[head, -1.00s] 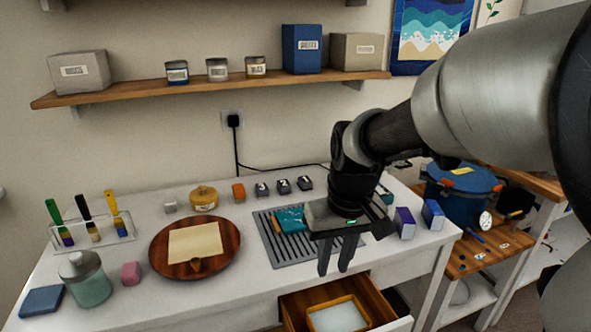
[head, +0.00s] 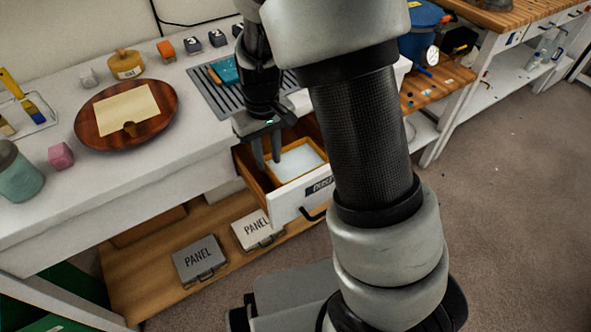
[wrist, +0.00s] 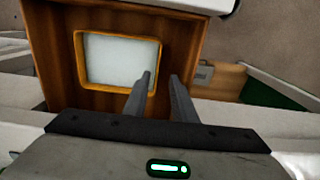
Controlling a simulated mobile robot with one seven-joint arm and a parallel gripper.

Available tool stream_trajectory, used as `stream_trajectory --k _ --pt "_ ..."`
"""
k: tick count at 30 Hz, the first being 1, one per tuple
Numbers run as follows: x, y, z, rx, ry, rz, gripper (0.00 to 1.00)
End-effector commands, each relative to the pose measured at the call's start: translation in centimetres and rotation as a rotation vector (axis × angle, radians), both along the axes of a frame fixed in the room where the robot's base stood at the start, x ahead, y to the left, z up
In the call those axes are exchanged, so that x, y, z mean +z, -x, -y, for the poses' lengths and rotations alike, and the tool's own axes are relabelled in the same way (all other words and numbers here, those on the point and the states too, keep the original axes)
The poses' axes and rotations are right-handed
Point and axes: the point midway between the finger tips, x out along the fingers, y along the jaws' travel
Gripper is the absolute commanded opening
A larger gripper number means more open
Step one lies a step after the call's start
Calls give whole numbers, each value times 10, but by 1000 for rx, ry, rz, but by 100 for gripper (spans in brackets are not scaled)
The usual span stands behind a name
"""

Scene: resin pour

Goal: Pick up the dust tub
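The dust tub (head: 304,174) is a shallow rectangular tub with an orange-yellow rim and pale whitish contents. It sits in the pulled-out drawer (head: 290,206) under the white worktop. In the wrist view the tub (wrist: 79,62) lies inside the wooden drawer, left of the fingers. My gripper (head: 267,160) points down at the left side of the drawer in the head view, near the tub's left edge.
The white worktop (head: 140,160) holds a round wooden board (head: 160,88), a grey grate (head: 205,88) and several small blocks. The drawer front with its label and dark handle faces the floor side. Two panel cases (head: 200,262) lie on the lower shelf. Carpet at right is clear.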

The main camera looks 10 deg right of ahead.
Motion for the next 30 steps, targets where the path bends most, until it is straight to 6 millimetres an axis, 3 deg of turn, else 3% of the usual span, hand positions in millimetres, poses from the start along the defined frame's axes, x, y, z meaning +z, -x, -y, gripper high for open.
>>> stream_trajectory --k 8,16,23,24,28,30 --pt "-18 0 2 0 1 -1 24" --pt "-57 0 5 -1 1 -2 24" --pt "-59 0 5 0 0 0 24" --pt "-59 0 5 0 0 0 23" --pt "-59 -1 5 0 0 0 1" --pt "-59 -1 5 0 0 0 0"
